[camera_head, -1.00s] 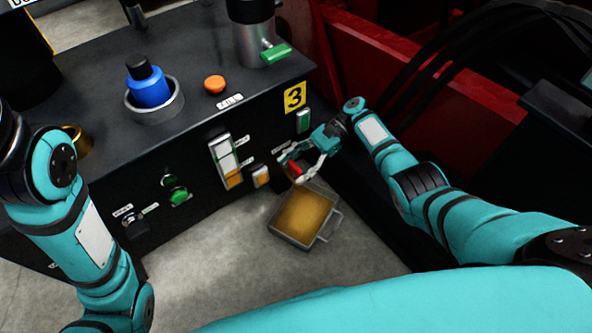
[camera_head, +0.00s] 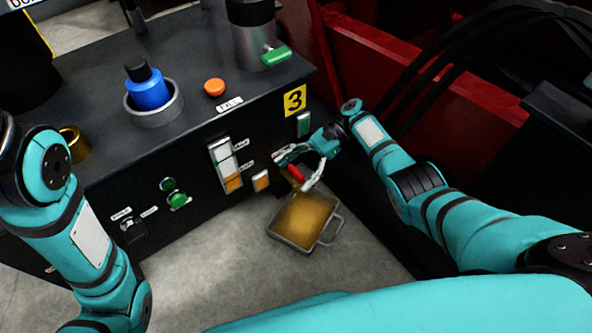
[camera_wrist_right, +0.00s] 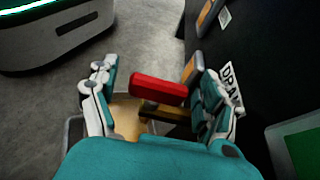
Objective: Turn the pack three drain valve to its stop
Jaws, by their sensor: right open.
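The drain valve's red handle (camera_head: 296,173) is low on the front of the black pack marked with a yellow 3 (camera_head: 294,100). My right gripper (camera_head: 292,171) is open around the handle. In the right wrist view the red handle (camera_wrist_right: 160,90) lies crosswise between the spread fingers, with gaps on both sides. A brownish valve body (camera_wrist_right: 165,113) shows under it, partly hidden. A label reading "DRA", otherwise covered, sits beside the right finger. A metal tray (camera_head: 332,232) with amber contents is on the floor below. My left arm shows at the left; its gripper is out of view.
A level gauge (camera_head: 224,165), an amber window (camera_head: 261,181) and a green panel (camera_head: 304,124) are on the pack's front near the valve. A green-handled lever (camera_head: 276,56) and orange button (camera_head: 214,88) are on top. A red structure (camera_head: 420,85) stands at the right.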

